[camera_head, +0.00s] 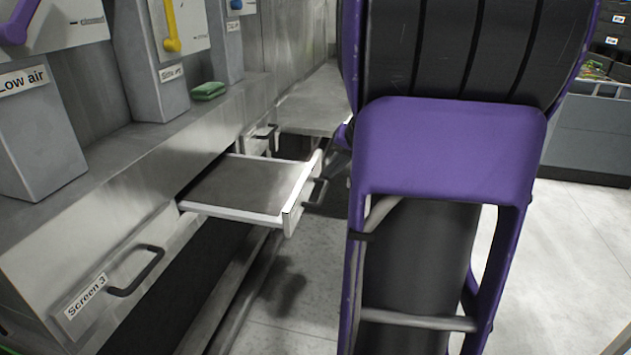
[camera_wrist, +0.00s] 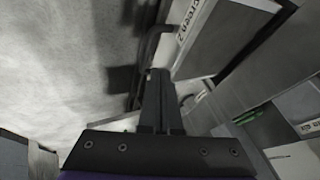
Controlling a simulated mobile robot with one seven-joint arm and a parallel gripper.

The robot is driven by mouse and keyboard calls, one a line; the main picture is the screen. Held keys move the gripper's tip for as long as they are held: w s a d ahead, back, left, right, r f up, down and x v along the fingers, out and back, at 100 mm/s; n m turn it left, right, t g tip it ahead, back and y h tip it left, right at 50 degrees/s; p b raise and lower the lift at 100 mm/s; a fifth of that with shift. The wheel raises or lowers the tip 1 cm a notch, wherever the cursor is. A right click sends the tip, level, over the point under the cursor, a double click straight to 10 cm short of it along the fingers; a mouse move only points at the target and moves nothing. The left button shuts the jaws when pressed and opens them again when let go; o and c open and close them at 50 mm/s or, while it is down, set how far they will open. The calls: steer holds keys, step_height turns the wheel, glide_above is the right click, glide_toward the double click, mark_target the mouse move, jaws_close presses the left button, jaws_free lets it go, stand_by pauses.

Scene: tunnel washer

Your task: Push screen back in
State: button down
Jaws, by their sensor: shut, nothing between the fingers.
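The pulled-out screen (camera_head: 240,187) is a flat grey drawer with a white frame, jutting from the washer's side in the head view. Its front carries a dark handle (camera_head: 318,192). In the wrist view a front panel with a label reading "Screen 2" (camera_wrist: 193,28) lies beyond the fingers, beside a dark handle bar (camera_wrist: 148,48). My gripper (camera_wrist: 157,76) is shut and empty, its fingertips close to that handle; I cannot tell whether they touch. In the head view my arm hides most of the gripper.
A drawer front labelled "Screen 3" (camera_head: 88,298) with a dark handle sits flush at lower left. A grey flat surface (camera_head: 312,108) juts out farther back. A green sponge (camera_head: 208,91) lies on the ledge below coloured levers. Pale floor (camera_head: 580,240) is open at right.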

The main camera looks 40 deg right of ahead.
glide_toward(309, 194)
steer(key=x, duration=0.4)
steer(key=shift+a+f, duration=0.1)
steer(key=shift+f, duration=0.15)
steer(key=shift+w, duration=0.1)
